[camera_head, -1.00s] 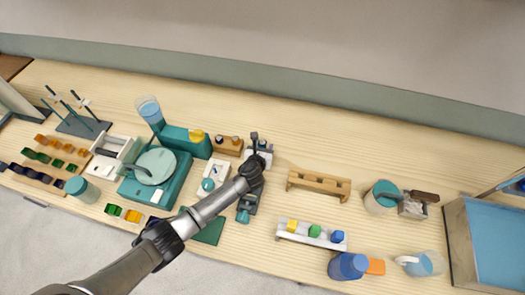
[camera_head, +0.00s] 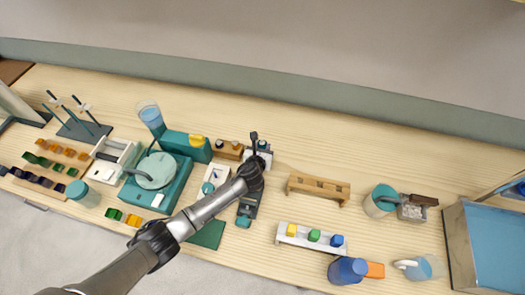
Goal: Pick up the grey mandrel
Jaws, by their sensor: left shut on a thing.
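The grey mandrel (camera_head: 254,142) shows as a thin dark rod standing up out of my left gripper (camera_head: 256,161), near the middle of the bench. My left gripper is shut on it. The gripper and wrist hide the mandrel's lower part, so I cannot tell whether it is clear of what lies below. A small white block (camera_head: 265,147) is right beside the rod. My right gripper is not in view.
A dark stand with a teal knob (camera_head: 244,221) lies under my wrist. A teal machine with a round plate (camera_head: 156,170) is to the left. A wooden rack (camera_head: 318,188) and a white rack with coloured blocks (camera_head: 311,241) are to the right. The back of the bench is clear.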

